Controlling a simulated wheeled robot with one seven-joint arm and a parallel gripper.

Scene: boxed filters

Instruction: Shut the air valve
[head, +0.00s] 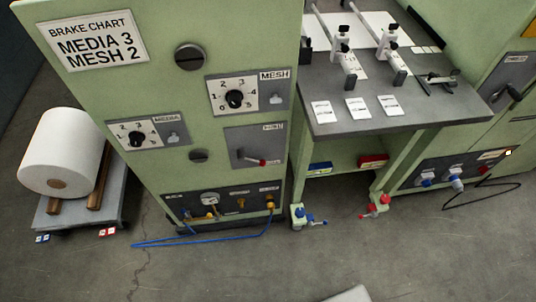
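A low panel (222,207) at the foot of the green cabinet (190,85) carries a round white gauge (210,198). A small yellow part (210,215), possibly the air valve's handle, sits below the gauge; its position is too small to tell. Brass fittings (240,204) sit to the right, and a blue hose (205,241) runs from the rightmost one along the floor and back to the panel's left side. The panel's labels are unreadable. A red-tipped lever (252,160) is on a separate plate above. My gripper is not in view.
A grey-topped bench (440,115) with clamps stands right of the cabinet; blue (310,217) and red (376,207) fittings are at its feet. A white roll (62,150) rests on a low cart (75,212) at left. The floor in front is mostly clear, apart from the hose.

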